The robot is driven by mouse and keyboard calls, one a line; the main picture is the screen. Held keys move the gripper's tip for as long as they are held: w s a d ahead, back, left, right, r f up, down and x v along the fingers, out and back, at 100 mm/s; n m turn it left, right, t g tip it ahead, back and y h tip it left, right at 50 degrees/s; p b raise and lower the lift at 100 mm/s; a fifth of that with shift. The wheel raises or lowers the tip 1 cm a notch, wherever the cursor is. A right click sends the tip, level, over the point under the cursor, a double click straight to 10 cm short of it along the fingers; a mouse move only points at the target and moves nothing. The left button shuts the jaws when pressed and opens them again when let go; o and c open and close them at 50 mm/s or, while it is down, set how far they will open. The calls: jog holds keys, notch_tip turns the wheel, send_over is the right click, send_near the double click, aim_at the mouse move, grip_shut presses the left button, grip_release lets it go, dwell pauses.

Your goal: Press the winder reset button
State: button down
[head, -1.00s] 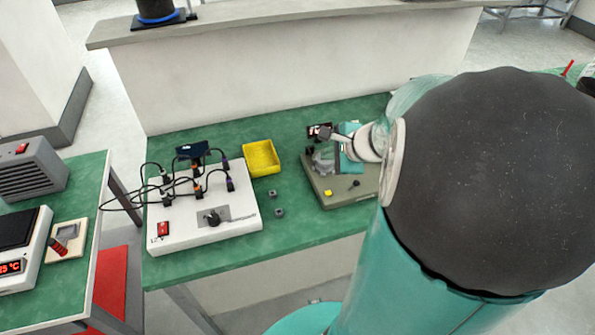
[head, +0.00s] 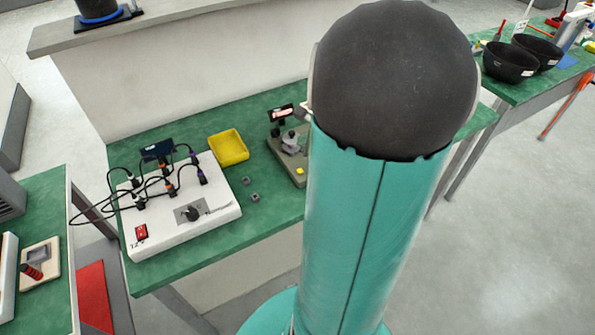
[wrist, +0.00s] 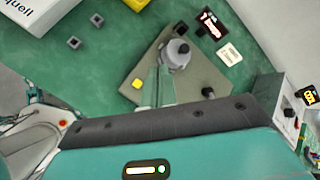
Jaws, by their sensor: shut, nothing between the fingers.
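The winder is an olive base (wrist: 185,92) with a grey spool (wrist: 176,52), a small yellow button (wrist: 137,84) and a black knob (wrist: 208,93). In the head view the winder base (head: 285,164) is partly hidden by my arm, with the yellow button (head: 299,170) just showing at the arm's edge. My gripper (wrist: 160,68) shows in the wrist view as thin closed fingers over the winder, between the yellow button and the spool. It is shut and empty; I cannot tell its height above the base. In the head view it is hidden behind my arm.
A white box (head: 170,238) with cables and a red switch stands left of the winder. A yellow tray (head: 228,148) and two small grey blocks (head: 255,197) lie between. A small dark display (wrist: 208,22) and white label (wrist: 229,54) are beyond the spool.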

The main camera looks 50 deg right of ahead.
aim_at(300, 171)
jog(key=shift+a+f, duration=0.1)
jog(key=shift+f, duration=4.25)
jog(key=shift+w+f, duration=0.1)
jog(key=shift+f, duration=0.35)
jog(key=shift+f, duration=0.4)
jog(key=shift+r, duration=0.85)
